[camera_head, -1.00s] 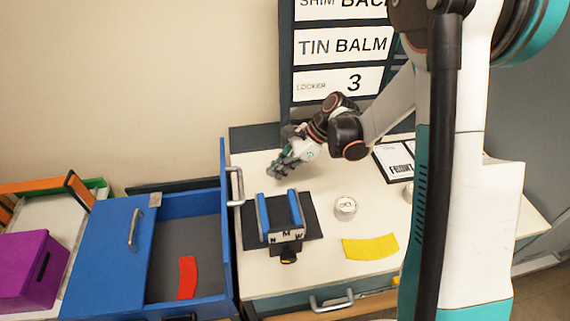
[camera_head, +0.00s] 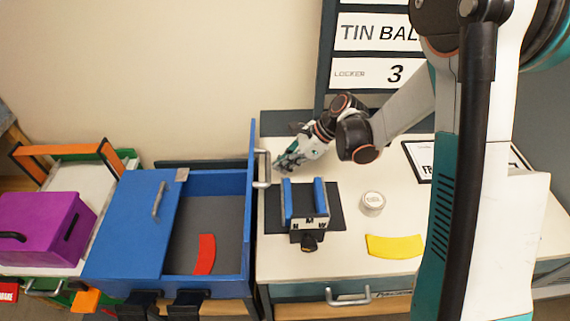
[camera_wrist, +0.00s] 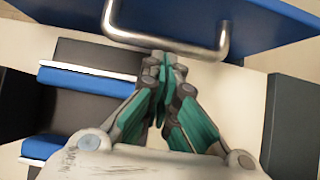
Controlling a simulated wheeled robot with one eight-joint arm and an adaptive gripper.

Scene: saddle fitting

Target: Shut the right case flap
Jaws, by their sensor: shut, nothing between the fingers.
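The blue case (camera_head: 213,287) stands left of the table. Its left flap (camera_head: 125,235) lies shut over the left part. Its right flap (camera_head: 249,200) stands upright at the right side, seen nearly edge-on, with its silver handle (camera_head: 263,170) facing the table. My gripper (camera_head: 279,168) is shut and empty, just right of that handle. In the wrist view the right flap (camera_wrist: 260,18) fills the top, and my shut fingertips (camera_wrist: 160,75) are close to the handle's bar (camera_wrist: 165,45). I cannot tell whether they touch it.
A dark mat with a blue-padded saddle block (camera_head: 305,205), a round tin (camera_head: 372,203) and a yellow strip (camera_head: 395,246) are on the table (camera_head: 345,180). A red curved piece (camera_head: 205,254) lies in the open case. A purple box (camera_head: 45,228) stands at far left.

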